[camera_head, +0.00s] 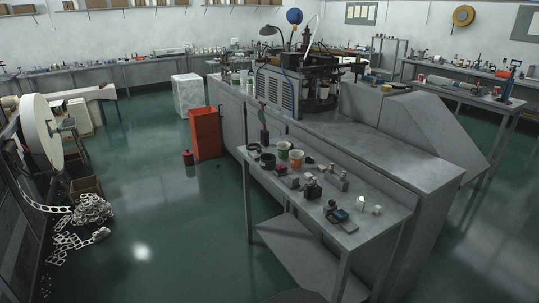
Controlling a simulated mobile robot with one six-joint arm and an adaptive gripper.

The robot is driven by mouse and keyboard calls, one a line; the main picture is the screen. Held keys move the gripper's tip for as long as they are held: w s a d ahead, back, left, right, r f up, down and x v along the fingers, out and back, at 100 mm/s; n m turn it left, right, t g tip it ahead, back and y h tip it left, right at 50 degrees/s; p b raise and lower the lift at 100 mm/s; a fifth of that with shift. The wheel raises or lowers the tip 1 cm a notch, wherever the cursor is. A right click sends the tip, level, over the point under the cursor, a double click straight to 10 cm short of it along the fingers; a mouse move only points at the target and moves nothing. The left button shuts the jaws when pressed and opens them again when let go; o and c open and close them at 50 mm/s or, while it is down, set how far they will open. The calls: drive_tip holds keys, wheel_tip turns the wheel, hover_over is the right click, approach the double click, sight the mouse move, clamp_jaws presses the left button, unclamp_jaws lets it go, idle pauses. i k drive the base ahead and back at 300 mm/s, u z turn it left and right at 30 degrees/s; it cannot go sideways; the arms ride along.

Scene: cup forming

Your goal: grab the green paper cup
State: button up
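A small cup with green on its side (283,151) stands upright on the narrow grey side table (262,176), near its far left end. An orange-red cup (296,159) stands close beside it, to the right. Both are small in the picture, so their markings cannot be read. My gripper is not in view, and nothing is seen touching either cup.
Black rings (266,160) lie left of the cups; small metal parts and tools (312,188) lie to the right. A large grey machine bench (365,137) stands behind the table. An orange cabinet (206,134) stands to the left. Green floor (185,225) at left is mostly clear.

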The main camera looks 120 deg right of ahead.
sight(283, 152)
drive_tip(key=z, duration=3.9)
drive_tip(key=i, duration=1.4)
drive_tip(key=z, duration=0.15)
